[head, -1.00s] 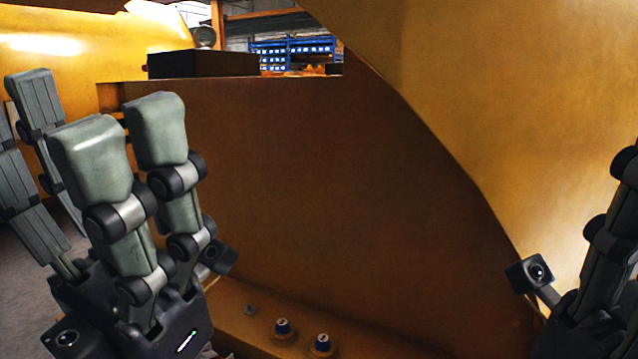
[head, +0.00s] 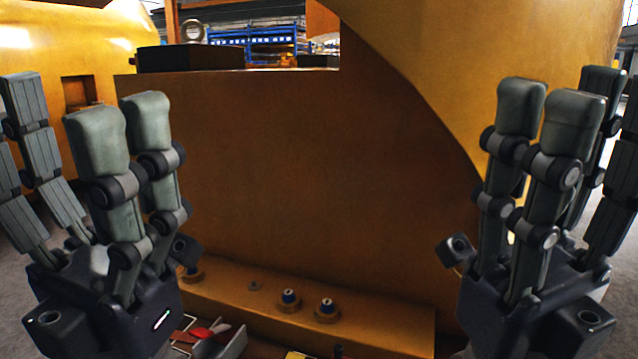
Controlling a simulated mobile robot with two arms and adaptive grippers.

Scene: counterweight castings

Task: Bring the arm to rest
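My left gripper (head: 70,125) is raised at the left of the head view, fingers pointing up. Its fingers stand apart with nothing between them. My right gripper (head: 585,110) is raised the same way at the right, its fingers spread and empty as far as I can see. Both are in front of a large orange-yellow casting (head: 300,170), with its broad upright face between them. I cannot tell their exact distance from it.
A ledge (head: 390,322) along the casting's foot carries blue-topped round pieces (head: 289,300). Red and metal items (head: 205,335) lie low in front. A dark block (head: 195,57) sits on top of the casting. Blue shelving (head: 270,40) stands behind. Grey floor shows at both sides.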

